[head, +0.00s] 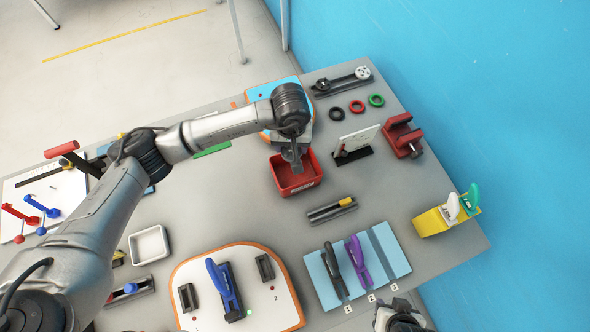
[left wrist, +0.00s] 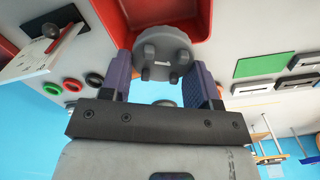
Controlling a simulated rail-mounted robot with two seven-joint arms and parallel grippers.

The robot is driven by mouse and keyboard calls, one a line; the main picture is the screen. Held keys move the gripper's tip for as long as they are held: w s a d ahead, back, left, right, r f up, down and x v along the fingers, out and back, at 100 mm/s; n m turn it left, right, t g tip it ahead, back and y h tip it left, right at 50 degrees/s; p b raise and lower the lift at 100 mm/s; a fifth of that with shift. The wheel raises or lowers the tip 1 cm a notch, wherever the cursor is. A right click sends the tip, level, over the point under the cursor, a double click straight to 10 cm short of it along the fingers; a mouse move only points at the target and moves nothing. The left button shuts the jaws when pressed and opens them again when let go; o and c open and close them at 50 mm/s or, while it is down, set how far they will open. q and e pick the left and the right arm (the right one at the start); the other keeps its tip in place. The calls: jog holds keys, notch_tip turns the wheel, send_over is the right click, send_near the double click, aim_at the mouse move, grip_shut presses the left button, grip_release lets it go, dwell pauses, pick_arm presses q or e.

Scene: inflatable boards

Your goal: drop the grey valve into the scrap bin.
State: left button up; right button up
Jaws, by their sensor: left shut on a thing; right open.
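The grey valve (left wrist: 162,52), a round knurled cap with small prongs, is between the two fingers of my left gripper (left wrist: 165,88) in the left wrist view. My left gripper is shut on it. In the head view my left gripper (head: 292,158) points down over the back part of the red open bin (head: 298,187), which I take as the scrap bin. The valve is hidden there by the gripper. In the left wrist view the red bin (left wrist: 222,18) shows behind the valve. My right gripper (head: 402,318) is open at the bottom edge of the head view, away from the bin.
A white panel in a dark stand (head: 357,143) and a red clamp-like block (head: 402,136) stand right of the bin. A black holder (head: 332,209) lies in front. A white tray (head: 149,245) is empty at left. Grey table around the bin's front is mostly clear.

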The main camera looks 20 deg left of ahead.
pick_arm(q)
jog(key=shift+f+b, duration=1)
jog(key=shift+f, duration=1.6)
pick_arm(e)
notch_tip(320, 180, down, 2)
jog(key=shift+w+a+f, duration=0.1)
jog(key=shift+a, duration=0.05)
pick_arm(q)
jog(key=o, duration=1)
notch_tip(320, 180, up, 14)
jog(key=shift+f, duration=0.1)
